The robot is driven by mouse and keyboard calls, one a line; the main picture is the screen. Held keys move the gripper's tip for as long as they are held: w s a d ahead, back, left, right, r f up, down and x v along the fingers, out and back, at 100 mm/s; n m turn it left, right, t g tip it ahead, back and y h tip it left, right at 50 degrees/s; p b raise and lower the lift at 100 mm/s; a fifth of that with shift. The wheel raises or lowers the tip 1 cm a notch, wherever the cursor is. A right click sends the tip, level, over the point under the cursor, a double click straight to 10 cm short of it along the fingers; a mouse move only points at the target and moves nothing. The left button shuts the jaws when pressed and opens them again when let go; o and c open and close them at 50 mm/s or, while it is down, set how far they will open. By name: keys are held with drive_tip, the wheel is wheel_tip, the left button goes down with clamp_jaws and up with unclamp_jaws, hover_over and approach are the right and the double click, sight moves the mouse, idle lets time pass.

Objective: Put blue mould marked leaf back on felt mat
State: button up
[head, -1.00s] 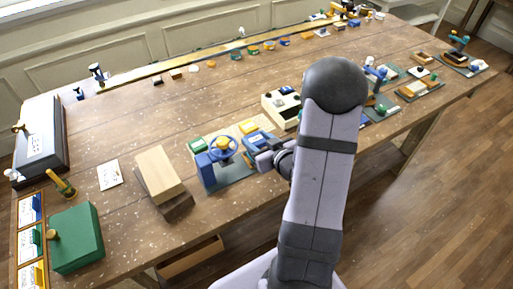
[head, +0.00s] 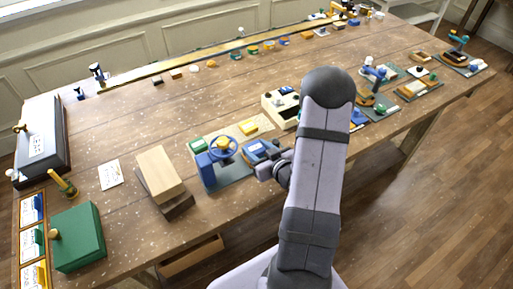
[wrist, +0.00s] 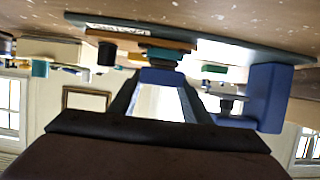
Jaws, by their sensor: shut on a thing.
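My gripper (head: 270,167) is shut on a blue block (head: 256,149), which I take for the blue mould, just right of the blue wheel press. In the wrist view the blue block (wrist: 162,76) sits between the fingertips. The leaf mark cannot be made out. A pale flat patch (head: 266,124) lies behind it with a yellow block (head: 249,127) on it. It may be the felt mat, but I cannot tell. A green block (head: 197,145) sits left of it, behind the press.
A cream box (head: 279,109) stands behind right. A wooden block (head: 160,172) and a green box (head: 78,237) are to the left. Bare tabletop (head: 180,115) lies behind.

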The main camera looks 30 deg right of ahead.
sight(259, 151)
drive_tip(key=shift+f, duration=0.1)
drive_tip(key=shift+f+b, duration=0.15)
drive_tip(key=shift+b, duration=0.15)
drive_tip(key=o, duration=1.1)
drive_tip(key=shift+o, duration=0.2)
drive_tip(key=shift+b+v, duration=0.8)
drive_tip(key=shift+v, duration=0.9)
drive_tip(key=shift+p+v, duration=0.85)
drive_tip(key=shift+p, duration=0.1)
drive_tip(key=shift+p+v, duration=1.15)
drive_tip(key=shift+p, duration=0.5)
drive_tip(key=shift+f, duration=0.1)
